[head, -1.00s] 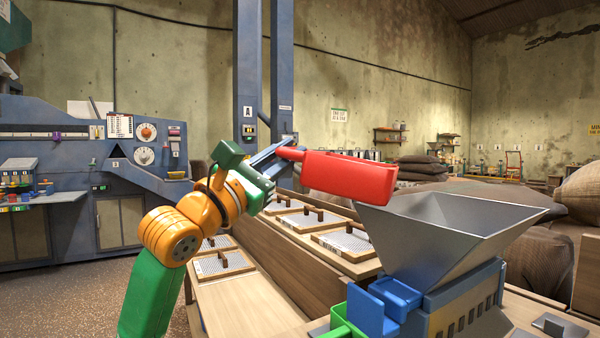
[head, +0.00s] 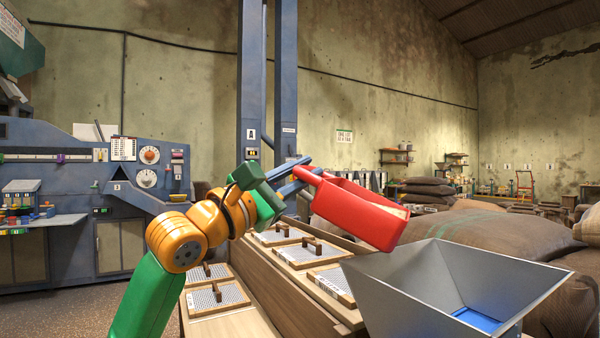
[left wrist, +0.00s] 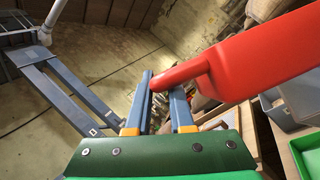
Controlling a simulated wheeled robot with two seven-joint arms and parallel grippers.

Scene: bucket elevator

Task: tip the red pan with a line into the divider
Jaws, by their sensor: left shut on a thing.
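The red pan (head: 358,212) is held up in the air, tilted with its right end lower. Something tan shows inside near that lower end. No line can be made out on its visible sides. My left gripper (head: 303,172) is shut on the pan's handle; the left wrist view shows the red handle (left wrist: 180,75) between the blue fingers. A grey metal hopper (head: 400,292), apparently the divider, stands below and right of the pan, open at the top with a blue patch at its bottom. The pan's low end is above the hopper's far left rim, apart from it. My right gripper is out of view.
Wooden-framed mesh trays (head: 275,237) lie on the bench below my left arm. Big sacks (head: 500,240) lie behind the hopper. Blue columns (head: 252,80) rise behind the gripper. A blue machine (head: 80,210) stands at the left.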

